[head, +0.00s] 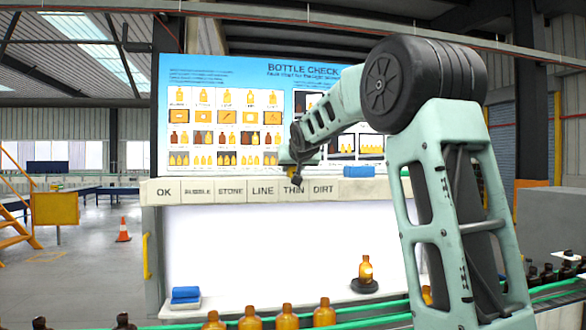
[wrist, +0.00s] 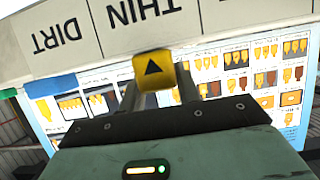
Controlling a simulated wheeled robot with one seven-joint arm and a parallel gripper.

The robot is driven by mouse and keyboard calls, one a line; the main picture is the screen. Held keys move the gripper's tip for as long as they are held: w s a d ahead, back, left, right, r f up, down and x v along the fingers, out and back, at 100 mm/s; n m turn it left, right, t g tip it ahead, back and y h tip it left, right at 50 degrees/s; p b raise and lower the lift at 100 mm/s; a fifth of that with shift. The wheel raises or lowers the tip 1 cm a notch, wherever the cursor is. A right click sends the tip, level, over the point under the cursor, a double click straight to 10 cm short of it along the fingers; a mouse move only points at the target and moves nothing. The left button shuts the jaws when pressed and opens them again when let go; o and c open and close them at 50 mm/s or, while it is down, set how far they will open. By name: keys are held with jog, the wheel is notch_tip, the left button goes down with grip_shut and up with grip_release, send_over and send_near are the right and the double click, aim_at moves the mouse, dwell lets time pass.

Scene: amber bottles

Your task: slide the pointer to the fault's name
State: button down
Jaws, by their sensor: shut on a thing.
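The pointer (wrist: 153,71), a yellow block with a black triangle, sits at the label strip (head: 215,191) between my gripper's fingers. My gripper (wrist: 160,88) is shut on it; in the head view my gripper (head: 293,179) is at the strip's top edge by THIN. The strip reads OK, BUBBLE, STONE, LINE, THIN, DIRT. In the wrist view, upside down, the triangle points at the THIN label (wrist: 143,12), and the DIRT label (wrist: 62,36) is to its left. An amber bottle (head: 365,271) stands on a dark base before the white panel; its fault is too small to tell.
The "Bottle check" chart board (head: 225,85) rises behind the strip. A blue block (head: 358,171) lies on the strip's top toward the right. Blue cloths (head: 186,294) lie at lower left. Several amber bottles (head: 286,317) line the front green-railed conveyor.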

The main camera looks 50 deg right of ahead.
jog(key=c, duration=1)
grip_release()
jog(key=b+v, duration=0.6)
jog(key=v, duration=1.1)
jog(key=shift+a, duration=0.25)
jog(key=shift+s, duration=0.1)
